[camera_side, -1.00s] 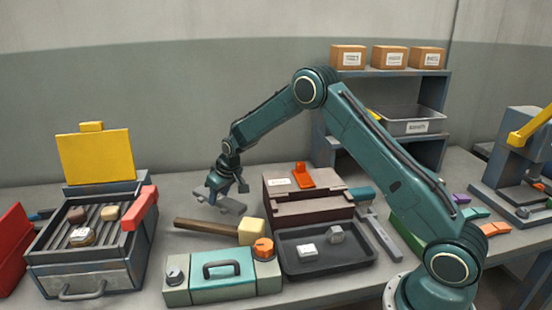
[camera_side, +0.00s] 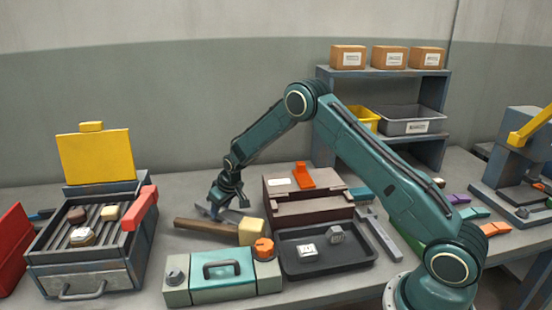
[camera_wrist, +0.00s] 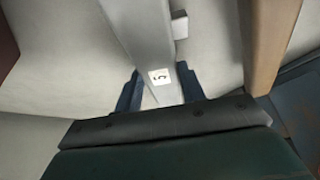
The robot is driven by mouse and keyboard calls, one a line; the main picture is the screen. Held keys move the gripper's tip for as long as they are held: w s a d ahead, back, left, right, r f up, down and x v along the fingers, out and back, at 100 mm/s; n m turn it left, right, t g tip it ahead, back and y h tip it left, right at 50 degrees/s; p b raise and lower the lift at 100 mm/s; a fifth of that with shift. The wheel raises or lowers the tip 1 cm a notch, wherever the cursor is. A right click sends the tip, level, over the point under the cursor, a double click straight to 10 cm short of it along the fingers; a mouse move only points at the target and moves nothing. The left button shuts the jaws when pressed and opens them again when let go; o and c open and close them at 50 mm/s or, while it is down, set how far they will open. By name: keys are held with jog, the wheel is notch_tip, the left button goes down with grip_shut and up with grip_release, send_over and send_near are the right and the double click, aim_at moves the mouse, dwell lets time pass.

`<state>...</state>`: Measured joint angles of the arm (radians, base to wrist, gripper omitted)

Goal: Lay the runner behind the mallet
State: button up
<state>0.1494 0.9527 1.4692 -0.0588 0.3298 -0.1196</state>
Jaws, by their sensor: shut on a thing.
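The runner is a grey bar (camera_side: 207,210), partly hidden by my gripper. In the wrist view it is a long grey bar (camera_wrist: 147,30) with a small side block and a white label marked 5. My gripper (camera_side: 228,204) is shut on the runner; in the wrist view the dark blue fingers (camera_wrist: 160,88) stand on both sides of it. The mallet (camera_side: 207,227) lies on the bench with a wooden handle and a pale head at its right end. The runner is just behind the mallet handle, low over the bench; I cannot tell whether it touches.
A brown block with an orange handle (camera_side: 290,187) stands right of my gripper. A black tray (camera_side: 310,266) with two small pieces and a teal-topped box (camera_side: 225,287) are in front. A grill unit (camera_side: 60,262) with a yellow lid stands left. Bare bench lies behind the mallet.

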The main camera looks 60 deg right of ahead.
jog(key=shift+f, duration=0.5)
dwell(0.6)
jog(key=o, duration=1.3)
jog(key=shift+f, duration=0.1)
jog(key=shift+v, duration=6.95)
